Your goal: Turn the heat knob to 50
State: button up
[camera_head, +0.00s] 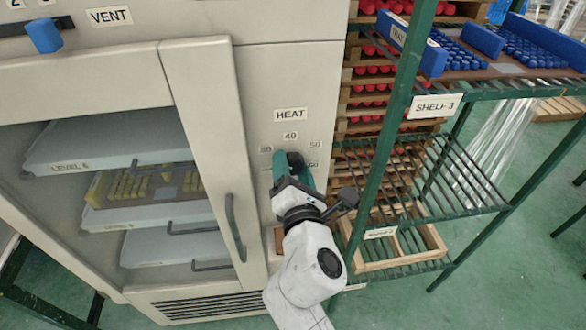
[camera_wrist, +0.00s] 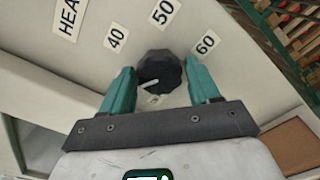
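The heat knob (camera_wrist: 160,70) is dark and faceted, with a white pointer mark. In the wrist view the mark points to the lower left, away from the 50 label (camera_wrist: 162,11). The 40 label (camera_wrist: 116,38) and the 60 label (camera_wrist: 206,43) flank it. My gripper (camera_wrist: 160,76) is open, its two teal fingers on either side of the knob. I cannot tell whether the fingertips touch it. In the head view my gripper (camera_head: 292,170) covers much of the knob, below the HEAT sign (camera_head: 291,114).
A cabinet door with a handle (camera_head: 234,226) stands left of my arm; trays lie behind its window. A green rack (camera_head: 390,130) with wooden trays stands close on the right. A blue knob (camera_head: 43,35) is at the upper left, near the VENT sign (camera_head: 109,15).

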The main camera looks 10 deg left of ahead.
jog(key=c, duration=0.7)
jog(key=shift+c, duration=0.2)
jog(key=shift+f+m, duration=0.1)
jog(key=shift+m, duration=0.2)
jog(key=m+b, duration=0.2)
jog(key=m, duration=0.2)
jog(key=m+b, duration=0.3)
jog(key=m, duration=0.3)
jog(key=m+b, duration=0.4)
jog(key=m, duration=0.3)
jog(key=shift+f, duration=0.1)
jog(key=m+b, duration=0.3)
jog(key=m, duration=0.3)
jog(key=shift+b, duration=0.3)
